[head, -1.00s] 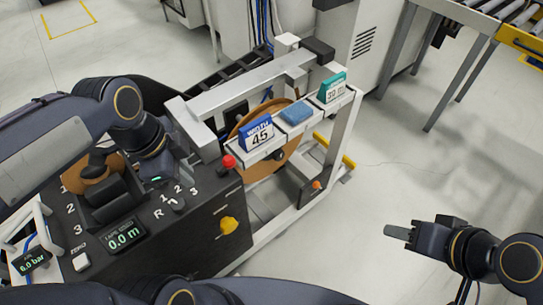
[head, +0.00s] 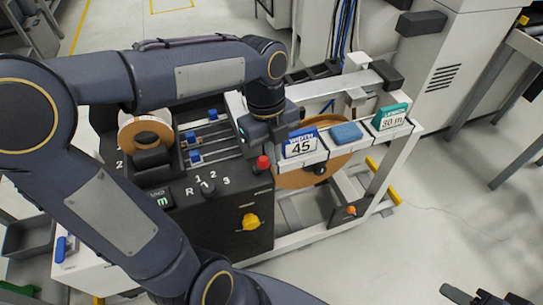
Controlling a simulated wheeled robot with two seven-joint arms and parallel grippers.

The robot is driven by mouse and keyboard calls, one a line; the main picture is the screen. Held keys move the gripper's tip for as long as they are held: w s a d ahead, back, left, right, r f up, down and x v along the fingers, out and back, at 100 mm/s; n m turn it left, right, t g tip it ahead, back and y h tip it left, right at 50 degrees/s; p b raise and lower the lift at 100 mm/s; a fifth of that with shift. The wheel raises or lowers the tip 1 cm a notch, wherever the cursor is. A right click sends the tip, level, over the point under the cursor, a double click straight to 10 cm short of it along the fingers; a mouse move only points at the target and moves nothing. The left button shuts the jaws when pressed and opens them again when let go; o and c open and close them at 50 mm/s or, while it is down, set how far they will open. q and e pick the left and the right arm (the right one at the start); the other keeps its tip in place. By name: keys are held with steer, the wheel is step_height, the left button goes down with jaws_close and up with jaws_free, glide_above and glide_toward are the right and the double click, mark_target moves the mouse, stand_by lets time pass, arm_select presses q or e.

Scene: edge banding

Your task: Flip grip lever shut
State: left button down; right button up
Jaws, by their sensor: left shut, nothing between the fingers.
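A red knob (head: 263,162) stands upright at the right end of the dark control panel (head: 225,220); it may belong to the grip lever, but I cannot tell whether that lever is open or shut. My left gripper (head: 272,132) points down at the machine, just behind the red knob and left of the blue "45" card (head: 300,143). Its fingers are shut and empty, and partly hidden against the dark parts. My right gripper (head: 472,296) shows only in part at the bottom right edge, away from the machine.
A large brown reel (head: 310,178) hangs under the white trays holding the card, a blue pad (head: 346,133) and a green "30 m" card (head: 391,116). A tape roll (head: 146,130) sits left.

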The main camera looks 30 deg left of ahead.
mark_target(268, 165)
arm_select(q)
steer(key=f, duration=0.2)
steer(key=w+a+f, duration=0.1)
steer(key=f, duration=0.2)
steer(key=a+f, duration=0.1)
steer(key=f, duration=0.2)
steer(key=shift+w+a+f+p, duration=0.1)
steer(key=shift+w+p, duration=0.2)
